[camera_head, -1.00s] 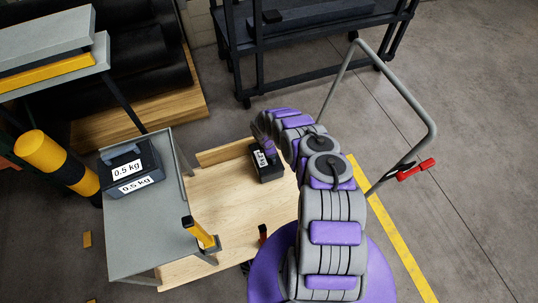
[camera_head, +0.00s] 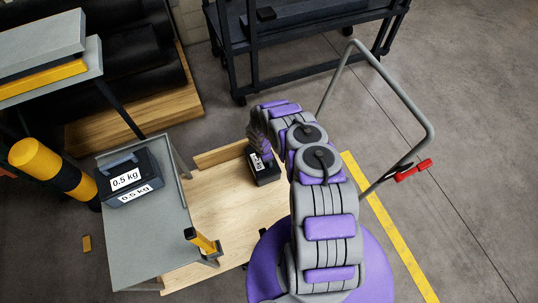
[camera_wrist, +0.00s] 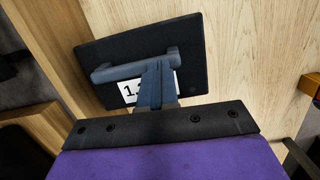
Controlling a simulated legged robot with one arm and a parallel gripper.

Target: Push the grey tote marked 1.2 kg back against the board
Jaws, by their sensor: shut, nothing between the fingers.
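The dark grey tote (camera_head: 265,173) stands on the light wooden platform, with a white label partly covered by my arm. In the wrist view the tote (camera_wrist: 110,58) has a grey bar handle and a label of which only the start, "1.", shows. A low wooden board (camera_head: 218,154) runs along the platform's back edge, and a gap shows between it and the tote. My gripper (camera_wrist: 156,68) is shut and empty, its fingertips over the tote at the handle and label. I cannot tell whether they touch. In the head view my arm hides the fingers.
A grey table (camera_head: 150,235) at left holds another dark tote (camera_head: 130,178) marked 0.5 kg. A yellow-and-black post (camera_head: 45,165) stands beyond it. Bare platform (camera_head: 235,205) lies in front.

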